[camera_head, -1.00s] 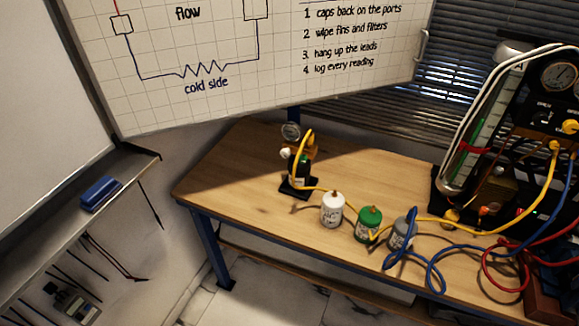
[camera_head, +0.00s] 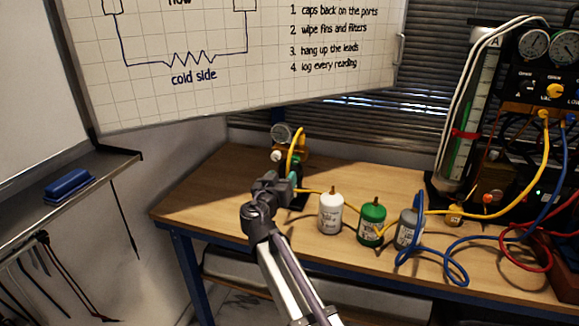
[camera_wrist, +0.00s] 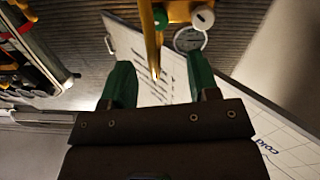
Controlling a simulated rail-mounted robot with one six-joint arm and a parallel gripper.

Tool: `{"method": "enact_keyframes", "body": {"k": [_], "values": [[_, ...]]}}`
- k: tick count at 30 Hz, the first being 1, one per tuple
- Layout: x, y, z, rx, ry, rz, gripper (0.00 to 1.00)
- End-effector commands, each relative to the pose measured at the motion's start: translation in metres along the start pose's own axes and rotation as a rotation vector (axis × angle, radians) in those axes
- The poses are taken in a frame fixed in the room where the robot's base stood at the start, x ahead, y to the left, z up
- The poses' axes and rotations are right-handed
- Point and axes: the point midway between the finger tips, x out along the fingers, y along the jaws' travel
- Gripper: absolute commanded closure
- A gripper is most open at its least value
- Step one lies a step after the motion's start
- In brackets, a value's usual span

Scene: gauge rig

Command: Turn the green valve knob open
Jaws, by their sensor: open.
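The green valve knob (camera_wrist: 160,18) shows as a small green disc at the top of the wrist view, beside a yellow hose (camera_wrist: 147,38) and a brass body (camera_wrist: 178,9). A white knob (camera_wrist: 203,18) and a round gauge (camera_wrist: 188,40) are next to it. The knob lies beyond the fingertips.
A white canister (camera_head: 330,214), a green canister (camera_head: 371,223) and a grey canister (camera_head: 407,229) stand right of my gripper on the wooden bench (camera_head: 215,190). Yellow, blue and red hoses run to a large gauge panel at right. The bench's left end is clear.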

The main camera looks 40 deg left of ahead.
Motion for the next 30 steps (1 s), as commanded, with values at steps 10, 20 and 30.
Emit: {"method": "enact_keyframes", "body": {"k": [10, 20, 30], "values": [[0.071, -0.001, 0.000, -0.001, -0.002, 0.004, 0.45], [0.105, 0.002, 0.001, -0.001, -0.002, 0.003, 0.45], [0.105, 0.002, 0.001, -0.001, -0.003, 0.004, 0.66]]}}
